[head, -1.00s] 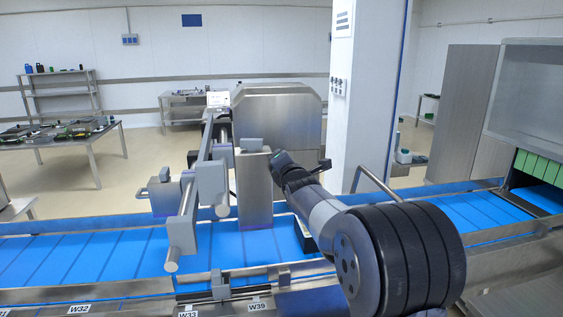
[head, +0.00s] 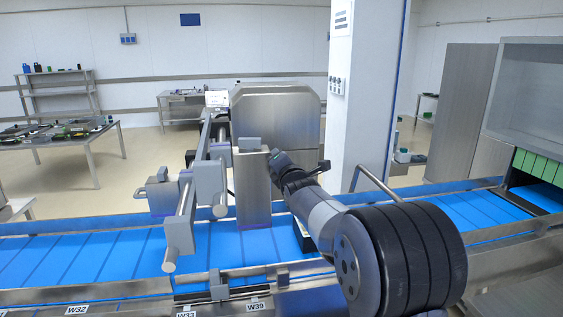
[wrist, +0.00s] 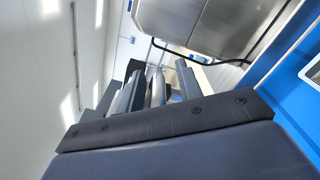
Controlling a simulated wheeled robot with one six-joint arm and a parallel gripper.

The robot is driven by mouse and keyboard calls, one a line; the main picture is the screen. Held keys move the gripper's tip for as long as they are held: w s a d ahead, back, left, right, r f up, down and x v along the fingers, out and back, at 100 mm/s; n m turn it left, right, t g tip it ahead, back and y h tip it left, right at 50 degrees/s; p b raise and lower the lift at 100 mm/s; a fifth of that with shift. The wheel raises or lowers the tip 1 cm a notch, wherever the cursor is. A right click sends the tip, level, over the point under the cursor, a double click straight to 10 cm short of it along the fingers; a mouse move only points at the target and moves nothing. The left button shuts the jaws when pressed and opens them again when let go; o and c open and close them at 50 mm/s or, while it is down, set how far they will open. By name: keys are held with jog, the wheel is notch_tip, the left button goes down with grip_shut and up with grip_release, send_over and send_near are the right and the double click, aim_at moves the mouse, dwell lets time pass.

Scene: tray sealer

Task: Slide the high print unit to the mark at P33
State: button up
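Several grey box-shaped units sit on steel rails above the blue conveyor in the head view: an upper one (head: 209,181), a lower front one (head: 179,232) and a left one (head: 162,195). I cannot tell for sure which is the high print unit. My gripper (head: 275,163) is beside a steel column (head: 254,190) topped by a small grey block (head: 249,145), right of the units. In the wrist view its dark body fills the foreground, with grey bars beyond it; finger opening and contact are unclear. No P33 label is readable.
The front rail carries labels W32 (head: 76,309), W33 (head: 186,315) and W39 (head: 255,306). The blue conveyor (head: 90,255) runs across. A steel hood (head: 280,120) stands behind the column, and a white pillar (head: 362,100) stands behind my arm.

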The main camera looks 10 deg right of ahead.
jog(key=s+b, duration=0.3)
jog(key=s, duration=0.7)
jog(key=shift+s+d, duration=0.2)
jog(key=shift+s, duration=0.05)
jog(key=shift+w, duration=0.1)
jog(key=w+p, duration=0.2)
jog(key=w, duration=0.3)
jog(key=w+p, duration=0.2)
jog(key=w, duration=0.4)
jog(key=shift+w+a+r, duration=0.15)
jog(key=shift+a, duration=0.05)
jog(key=shift+d, duration=0.1)
